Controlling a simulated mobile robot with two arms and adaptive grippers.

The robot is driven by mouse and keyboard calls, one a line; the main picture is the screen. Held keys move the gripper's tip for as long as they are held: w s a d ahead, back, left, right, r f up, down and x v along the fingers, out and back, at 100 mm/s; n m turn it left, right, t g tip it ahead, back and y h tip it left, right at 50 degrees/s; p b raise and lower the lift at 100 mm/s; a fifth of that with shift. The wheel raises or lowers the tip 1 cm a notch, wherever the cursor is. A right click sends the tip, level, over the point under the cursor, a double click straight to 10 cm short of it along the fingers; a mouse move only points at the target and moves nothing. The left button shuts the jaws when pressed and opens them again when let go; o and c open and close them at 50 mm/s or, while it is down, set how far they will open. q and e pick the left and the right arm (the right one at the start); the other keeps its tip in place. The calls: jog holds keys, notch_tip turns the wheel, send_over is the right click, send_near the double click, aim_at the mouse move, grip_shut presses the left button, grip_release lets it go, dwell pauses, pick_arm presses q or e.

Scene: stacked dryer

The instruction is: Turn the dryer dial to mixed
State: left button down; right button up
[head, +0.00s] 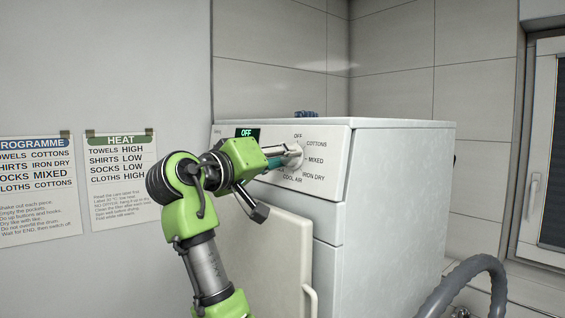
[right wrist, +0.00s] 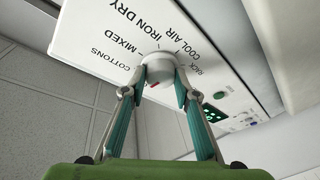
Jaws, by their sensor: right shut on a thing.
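The white round dial (head: 295,155) sits on the front panel of the white dryer (head: 400,180). Printed around it are OFF, COTTONS, MIXED, IRON DRY and COOL AIR. My right gripper (head: 284,154) reaches the dial from the left and is shut on it. In the right wrist view, the two fingers (right wrist: 160,85) stand on either side of the dial (right wrist: 158,68). I cannot tell which label the dial points to. The display (head: 246,133) reads OFF. My left gripper is out of view.
A programme sheet (head: 38,190) on the left wall pairs socks with mixed, and a heat sheet (head: 122,180) hangs beside it. A pale door with a handle (head: 310,302) is below the panel. A grey hose (head: 465,280) curves at lower right.

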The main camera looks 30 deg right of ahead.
jog(key=m+b, duration=0.2)
jog(key=m, duration=0.1)
jog(key=shift+w+f+g+h, duration=0.1)
jog(key=shift+f+g+h, duration=0.2)
jog(key=shift+g+h, duration=0.1)
jog(key=m+g, duration=0.2)
jog(key=m, duration=0.4)
jog(key=m+g+h+p, duration=0.1)
jog(key=m+g, duration=0.1)
jog(key=m, duration=0.4)
jog(key=m+g+p, duration=0.1)
jog(key=m+g, duration=0.2)
jog(key=m, duration=0.3)
jog(key=shift+w+r, duration=0.25)
jog(key=shift+w, duration=0.1)
jog(key=shift+m, duration=0.3)
jog(key=o, duration=1.1)
jog(key=shift+f, duration=0.1)
